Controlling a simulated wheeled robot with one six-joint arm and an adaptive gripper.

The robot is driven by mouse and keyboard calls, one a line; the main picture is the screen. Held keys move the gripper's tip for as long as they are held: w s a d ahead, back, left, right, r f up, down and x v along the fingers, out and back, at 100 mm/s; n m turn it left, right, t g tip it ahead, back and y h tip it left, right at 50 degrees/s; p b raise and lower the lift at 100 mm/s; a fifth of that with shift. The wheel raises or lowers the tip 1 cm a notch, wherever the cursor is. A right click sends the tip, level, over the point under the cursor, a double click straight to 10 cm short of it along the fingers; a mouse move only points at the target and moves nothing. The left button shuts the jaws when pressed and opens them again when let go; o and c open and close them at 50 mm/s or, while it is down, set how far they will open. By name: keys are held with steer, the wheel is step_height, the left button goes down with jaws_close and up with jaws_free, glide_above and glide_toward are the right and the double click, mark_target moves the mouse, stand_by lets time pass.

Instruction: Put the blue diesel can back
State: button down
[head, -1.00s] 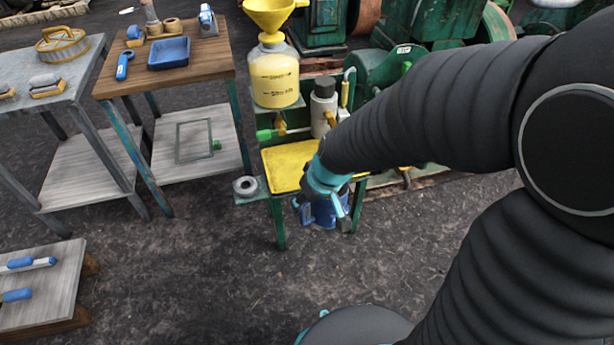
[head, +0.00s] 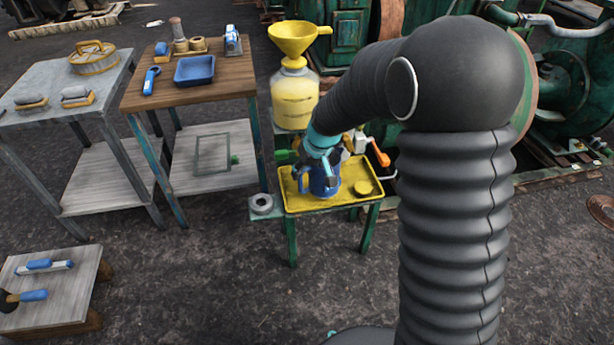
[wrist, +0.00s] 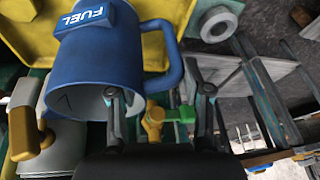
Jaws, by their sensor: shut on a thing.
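The blue can (head: 325,181), an open-topped jug with a side handle, is at the yellow tray (head: 345,203) of the green stand in the head view. I cannot tell if it rests on the tray or hangs just above it. In the wrist view the can (wrist: 100,55) shows a "FUEL" label and its open mouth towards me. My gripper (wrist: 158,105) is shut on the can near its rim and handle; one finger reaches into the mouth. My gripper (head: 327,160) partly hides the can in the head view.
A yellow funnel (head: 297,38) sits on a yellowish jug (head: 295,95) behind the tray. A yellow round cap (head: 362,187) lies right of the can. A grey ring (head: 262,204) is on the left side shelf. Green machinery stands behind; the ground in front is clear.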

steer(key=shift+w+f, duration=0.15)
steer(key=shift+f, duration=1.55)
steer(key=shift+f+b, duration=0.2)
steer(key=shift+b, duration=0.1)
steer(key=c, duration=0.5)
jaws_free()
steer(key=shift+r, duration=0.1)
